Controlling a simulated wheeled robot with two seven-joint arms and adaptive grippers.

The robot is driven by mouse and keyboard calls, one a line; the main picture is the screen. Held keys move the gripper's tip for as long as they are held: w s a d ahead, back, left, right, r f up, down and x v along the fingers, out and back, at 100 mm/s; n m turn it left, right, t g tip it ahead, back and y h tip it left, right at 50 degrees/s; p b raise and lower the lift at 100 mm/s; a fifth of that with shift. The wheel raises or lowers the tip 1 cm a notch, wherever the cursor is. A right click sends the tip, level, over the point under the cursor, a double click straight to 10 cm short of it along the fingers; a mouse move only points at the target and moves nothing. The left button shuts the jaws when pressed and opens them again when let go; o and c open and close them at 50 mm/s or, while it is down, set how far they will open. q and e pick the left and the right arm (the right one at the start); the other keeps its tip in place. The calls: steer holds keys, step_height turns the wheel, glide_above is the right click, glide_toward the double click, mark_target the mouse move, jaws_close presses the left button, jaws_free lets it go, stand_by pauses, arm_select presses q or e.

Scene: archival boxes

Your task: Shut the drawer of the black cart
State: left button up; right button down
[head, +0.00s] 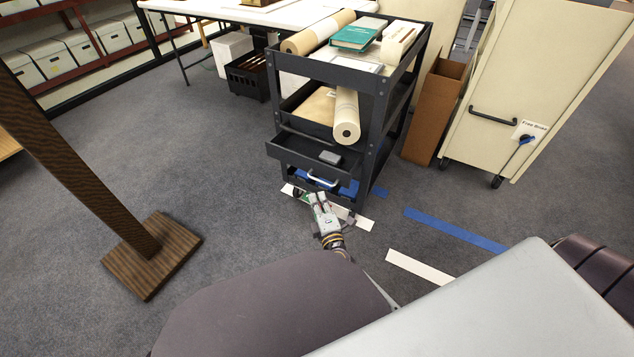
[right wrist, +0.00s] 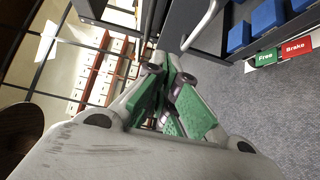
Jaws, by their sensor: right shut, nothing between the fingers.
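The black cart (head: 376,78) stands in the upper middle of the head view. Its drawer (head: 290,147) is pulled out toward me, with a small grey box (head: 330,157) inside. The drawer's light bar handle (head: 322,179) is on its front; a pale curved bar, apparently this handle (right wrist: 203,27), shows in the right wrist view. My right gripper (head: 308,194) is low in front of the drawer, close to the handle. The green-padded fingers (right wrist: 168,76) are shut and empty. I cannot tell whether they touch the drawer. My left gripper is not in view.
Paper rolls (head: 346,118) and a green book (head: 354,37) lie on the cart. A cardboard box (head: 435,105) and a cream cabinet (head: 535,80) stand to its right. A brown post on a square base (head: 150,255) stands at left. The carpet between post and cart is clear.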

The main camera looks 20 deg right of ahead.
steer(key=shift+w, duration=1.45)
steer(key=b, duration=0.1)
glide_toward(312, 160)
steer(key=shift+w+a, duration=1)
steer(key=shift+a, duration=0.35)
steer(key=shift+w+d+f+b, duration=0.1)
steer(key=shift+w+d+b, duration=0.2)
steer(key=shift+w+d, duration=0.4)
steer(key=shift+w+d+f+b, duration=0.1)
steer(key=shift+w+d+b, duration=0.3)
steer(key=shift+d, duration=0.4)
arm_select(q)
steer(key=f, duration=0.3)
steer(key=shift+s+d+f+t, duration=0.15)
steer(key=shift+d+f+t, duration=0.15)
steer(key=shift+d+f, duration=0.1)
arm_select(e)
steer(key=shift+w+d, duration=0.1)
steer(key=shift+w, duration=0.05)
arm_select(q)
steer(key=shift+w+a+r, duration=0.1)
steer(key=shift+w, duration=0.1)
